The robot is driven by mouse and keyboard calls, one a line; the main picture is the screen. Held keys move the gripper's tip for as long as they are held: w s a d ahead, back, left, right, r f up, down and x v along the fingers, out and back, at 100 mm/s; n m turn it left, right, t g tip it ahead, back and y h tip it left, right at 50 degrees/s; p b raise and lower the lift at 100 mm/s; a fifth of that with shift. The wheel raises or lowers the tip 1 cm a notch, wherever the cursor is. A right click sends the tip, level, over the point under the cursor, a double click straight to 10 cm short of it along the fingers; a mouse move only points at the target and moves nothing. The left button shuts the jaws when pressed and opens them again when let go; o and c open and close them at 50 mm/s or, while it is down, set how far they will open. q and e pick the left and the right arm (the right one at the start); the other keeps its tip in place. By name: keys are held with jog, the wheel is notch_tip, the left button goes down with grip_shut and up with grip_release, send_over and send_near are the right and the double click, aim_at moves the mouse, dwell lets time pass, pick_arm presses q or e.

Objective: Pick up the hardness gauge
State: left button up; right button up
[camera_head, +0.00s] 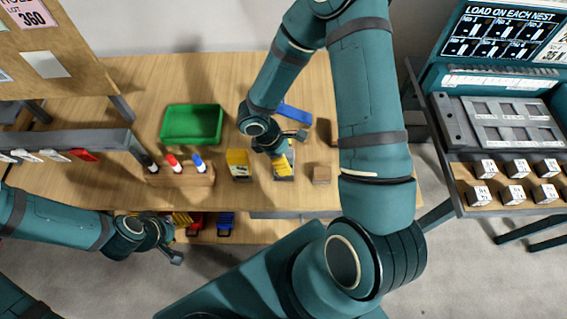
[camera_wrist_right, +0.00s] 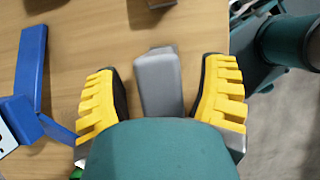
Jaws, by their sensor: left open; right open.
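A grey block-like item, which I take for the hardness gauge, lies between the fingers of my right gripper (camera_wrist_right: 163,95) in the right wrist view; its grey top (camera_wrist_right: 160,72) narrows to a small end. The lower part is hidden by teal bodywork. My right gripper (camera_head: 288,152) is low over the bench in the head view. Its yellow ridged fingers stand apart, with visible gaps on both sides of the grey item. Whether its tips are level with the item is unclear. My left gripper (camera_head: 172,235) is open and empty in front of the bench, at lower left.
On the wooden bench are a green tray (camera_head: 192,124), a marker rack (camera_head: 180,176), a yellow box (camera_head: 238,163), a blue item (camera_head: 294,113) and a small wooden block (camera_head: 321,174). A lower shelf holds blue and red items. A machine with white cubes stands right.

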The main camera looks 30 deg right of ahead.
jog(key=shift+s+f, duration=0.1)
jog(key=shift+f, duration=0.1)
grip_shut()
jog(key=shift+r, duration=0.1)
notch_tip(320, 180, up, 10)
jog(key=shift+p, duration=0.45)
jog(key=c, duration=0.7)
grip_release()
jog(key=c, duration=0.5)
jog(key=shift+r, duration=0.1)
